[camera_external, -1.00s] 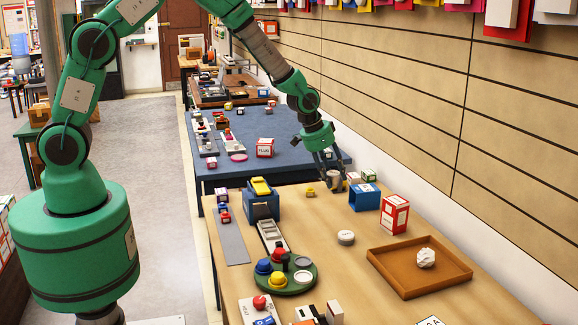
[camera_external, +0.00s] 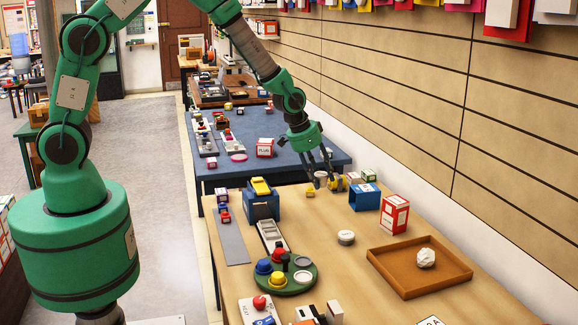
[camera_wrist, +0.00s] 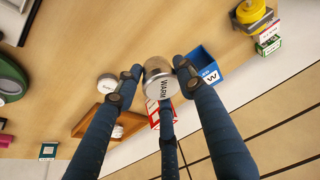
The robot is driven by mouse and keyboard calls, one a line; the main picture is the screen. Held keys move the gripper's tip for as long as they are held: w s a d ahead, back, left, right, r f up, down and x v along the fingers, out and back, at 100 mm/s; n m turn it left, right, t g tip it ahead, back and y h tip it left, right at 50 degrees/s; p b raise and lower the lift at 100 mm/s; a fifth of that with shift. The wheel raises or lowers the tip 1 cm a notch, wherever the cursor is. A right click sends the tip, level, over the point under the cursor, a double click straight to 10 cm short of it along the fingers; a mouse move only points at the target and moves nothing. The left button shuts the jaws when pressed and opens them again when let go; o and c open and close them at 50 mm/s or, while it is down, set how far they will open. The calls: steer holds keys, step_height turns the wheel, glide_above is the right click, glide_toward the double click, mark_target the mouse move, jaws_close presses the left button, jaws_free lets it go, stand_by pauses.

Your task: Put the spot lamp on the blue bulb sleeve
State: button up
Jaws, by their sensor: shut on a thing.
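My gripper (camera_external: 321,178) is at the far end of the wooden table, its fingers pointing down. It is shut on a silvery grey cylinder marked WARM, which I take to be the spot lamp (camera_wrist: 158,80); in the external view the lamp (camera_external: 320,175) shows between the fingers. The blue bulb sleeve (camera_external: 364,197) is an open blue box on the table, to the right of and nearer the camera than my gripper. In the wrist view the sleeve (camera_wrist: 204,66) bears a W label and lies right of the lamp. Whether the lamp clears the table is unclear.
A red and white box (camera_external: 394,215) stands beside the sleeve. Small yellow (camera_external: 336,184) and green (camera_external: 368,175) things are near my gripper. A white round piece (camera_external: 346,238) and a brown tray (camera_external: 425,288) lie nearer the camera. Bare tabletop lies between gripper and white piece.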

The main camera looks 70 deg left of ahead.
steer(key=shift+a, duration=0.15)
steer(key=shift+s+a+r+h+p, duration=0.15)
steer(key=shift+a+h+p, duration=0.15)
steer(key=shift+a+p, duration=0.6)
steer(key=shift+a, duration=0.15)
glide_above(361, 189)
steer(key=s, duration=0.1)
steer(key=shift+s+a+f, duration=0.1)
steer(key=shift+s+f, duration=0.05)
steer(key=shift+f, duration=0.6)
steer(key=shift+f, duration=1.75)
steer(key=shift+f, duration=0.1)
steer(key=o, duration=1.3)
steer(key=shift+b, duration=0.3)
